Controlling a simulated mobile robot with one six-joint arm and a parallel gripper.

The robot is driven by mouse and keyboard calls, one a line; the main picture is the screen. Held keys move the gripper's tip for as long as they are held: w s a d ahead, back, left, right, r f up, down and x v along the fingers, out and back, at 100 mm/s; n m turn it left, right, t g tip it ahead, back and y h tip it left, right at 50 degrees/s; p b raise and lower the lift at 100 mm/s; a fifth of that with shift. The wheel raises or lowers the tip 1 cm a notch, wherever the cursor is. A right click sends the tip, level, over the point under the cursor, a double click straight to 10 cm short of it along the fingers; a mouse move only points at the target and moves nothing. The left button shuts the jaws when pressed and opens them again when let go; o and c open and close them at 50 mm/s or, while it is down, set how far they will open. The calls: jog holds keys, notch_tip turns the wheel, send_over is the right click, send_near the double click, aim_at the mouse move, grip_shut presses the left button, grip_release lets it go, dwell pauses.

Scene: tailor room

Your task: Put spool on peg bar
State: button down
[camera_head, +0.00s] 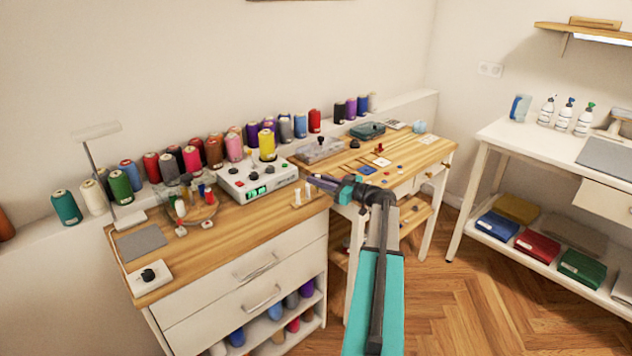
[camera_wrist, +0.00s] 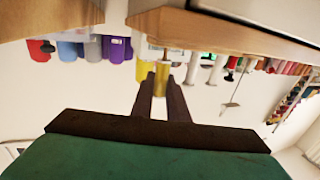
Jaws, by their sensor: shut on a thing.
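My gripper (camera_head: 312,181) reaches over the right end of the wooden drawer cabinet. In the wrist view, which is upside down, its two dark fingers (camera_wrist: 161,88) are shut on a small yellow spool (camera_wrist: 161,76). The held spool cannot be made out clearly in the head view. What looks like the peg bar, with short white pegs (camera_head: 308,188), stands near the cabinet's right edge, just beside and below the fingertips. White upright pegs (camera_wrist: 193,70) also show beside the fingers in the wrist view. The spool appears apart from them.
A white control box (camera_head: 258,180) with a large yellow thread cone (camera_head: 267,145) stands left of my gripper. A round stand with small spools (camera_head: 195,208) is farther left. Thread cones line the wall ledge. A second table (camera_head: 425,155) with small parts lies to the right.

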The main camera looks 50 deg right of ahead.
jog(key=shift+f+b, duration=0.65)
jog(key=shift+b, duration=0.4)
jog(key=c, duration=1.6)
grip_release()
jog(key=shift+c, duration=0.2)
jog(key=shift+s, duration=0.1)
jog(key=b+v, duration=0.1)
jog(key=v, duration=1.2)
jog(key=shift+s+b, duration=0.3)
jog(key=shift+b, duration=0.05)
jog(key=shift+s, duration=0.1)
